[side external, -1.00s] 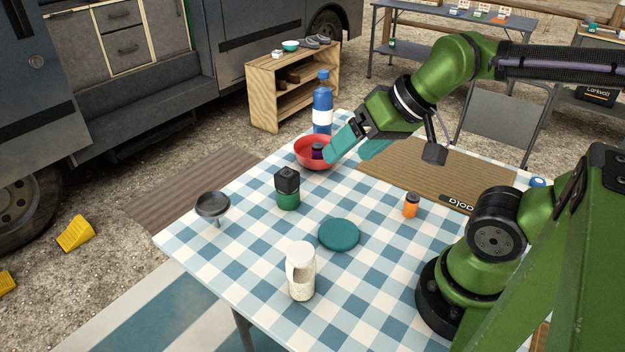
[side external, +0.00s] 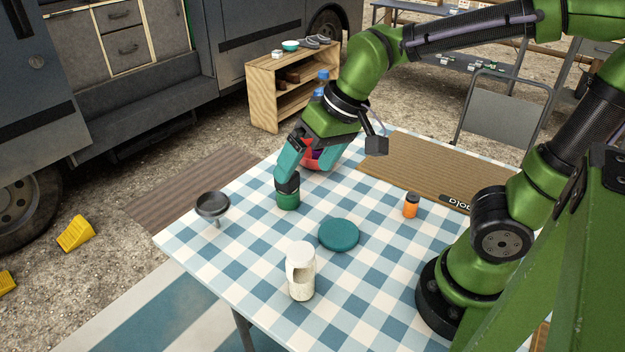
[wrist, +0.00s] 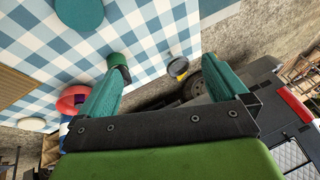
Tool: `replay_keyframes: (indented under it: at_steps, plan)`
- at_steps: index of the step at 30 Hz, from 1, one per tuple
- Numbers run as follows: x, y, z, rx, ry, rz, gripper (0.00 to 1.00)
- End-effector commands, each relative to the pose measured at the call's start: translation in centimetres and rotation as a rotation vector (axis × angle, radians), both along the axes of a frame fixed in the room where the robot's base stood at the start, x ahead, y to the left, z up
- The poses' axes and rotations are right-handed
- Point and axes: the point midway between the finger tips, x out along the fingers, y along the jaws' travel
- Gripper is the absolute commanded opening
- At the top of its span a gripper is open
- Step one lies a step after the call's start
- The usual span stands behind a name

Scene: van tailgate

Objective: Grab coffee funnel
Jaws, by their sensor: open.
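The coffee funnel (side external: 212,205) is a dark grey cup with a narrow stem, standing near the left edge of the checkered table. It also shows in the wrist view (wrist: 178,68), beyond and between my fingers. My gripper (side external: 305,165) is open with teal fingers, up and to the right of the funnel and apart from it. In the wrist view my gripper (wrist: 172,88) has its fingers spread wide with nothing between them close up. The left fingertip overlaps the green jar with a black lid (side external: 288,198) in the side view; whether they touch I cannot tell.
A red bowl (wrist: 72,100) sits behind my gripper. A teal disc (side external: 338,234), a white shaker (side external: 301,271) and an orange bottle (side external: 411,205) stand on the checkered table (side external: 240,270). A brown mat (side external: 425,170) lies at the back. Table around the funnel is clear.

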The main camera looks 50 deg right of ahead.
Motion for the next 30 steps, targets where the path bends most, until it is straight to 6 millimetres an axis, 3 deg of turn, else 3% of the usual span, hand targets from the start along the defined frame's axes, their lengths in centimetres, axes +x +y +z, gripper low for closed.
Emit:
replay_keyframes:
  at_steps: [9,15,18,20,30]
  plan:
    - [10.9,5.2,-4.5,-0.202,0.08,0.066,1.0]
    - [15.9,6.3,-5.1,-0.296,0.026,0.031,1.0]
    - [17.2,6.0,-4.0,-0.296,-0.009,-0.002,1.0]
    - [17.2,5.9,-4.6,-0.294,-0.003,-0.012,1.0]
    - [19.7,5.4,-11.1,-0.293,0.002,-0.016,1.0]
